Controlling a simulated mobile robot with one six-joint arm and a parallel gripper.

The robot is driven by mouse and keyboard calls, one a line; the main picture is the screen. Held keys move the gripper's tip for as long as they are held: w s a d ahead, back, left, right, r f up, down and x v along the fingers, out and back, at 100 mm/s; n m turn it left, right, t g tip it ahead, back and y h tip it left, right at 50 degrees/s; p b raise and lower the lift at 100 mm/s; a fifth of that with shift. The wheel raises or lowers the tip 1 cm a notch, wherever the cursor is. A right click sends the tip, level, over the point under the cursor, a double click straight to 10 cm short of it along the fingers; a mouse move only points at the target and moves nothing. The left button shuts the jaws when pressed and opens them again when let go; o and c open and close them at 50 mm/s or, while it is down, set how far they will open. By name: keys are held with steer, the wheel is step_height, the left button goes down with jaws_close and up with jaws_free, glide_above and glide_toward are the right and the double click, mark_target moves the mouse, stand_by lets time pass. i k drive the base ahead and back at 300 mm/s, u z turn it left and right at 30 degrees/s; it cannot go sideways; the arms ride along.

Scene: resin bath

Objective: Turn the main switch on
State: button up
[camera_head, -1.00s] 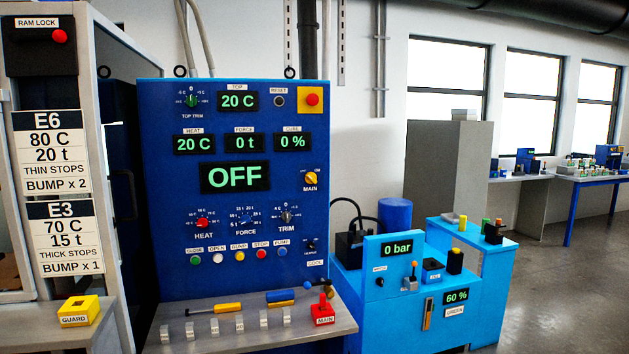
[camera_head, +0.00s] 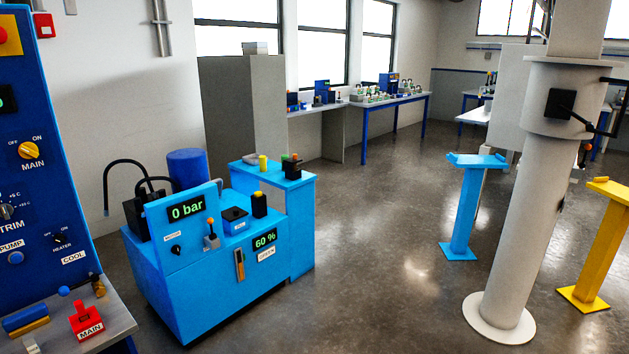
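The main switch (camera_head: 28,151) is a yellow rotary knob on the blue control panel (camera_head: 48,190) at the left edge of the head view. Its labels read OFF at upper left, ON at upper right and MAIN below. I cannot tell for sure which label the knob points to. A red block labelled MAIN (camera_head: 86,321) stands on the grey shelf (camera_head: 115,318) below the panel. Most of the panel, with the large display, is cut off by the left edge. My gripper is not in view.
A light blue pump unit (camera_head: 205,285) showing 0 bar and 60 % stands right of the panel. A white column (camera_head: 520,210), a blue stand (camera_head: 467,210) and a yellow stand (camera_head: 603,245) are at the right. The floor between is clear.

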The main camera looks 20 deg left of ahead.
mark_target(26, 149)
steer(key=u, duration=0.05)
steer(key=i, duration=0.85)
steer(key=z, duration=0.05)
steer(key=k, duration=0.2)
steer(key=u, duration=2.6)
steer(key=k, duration=0.2)
steer(key=u, duration=1.45)
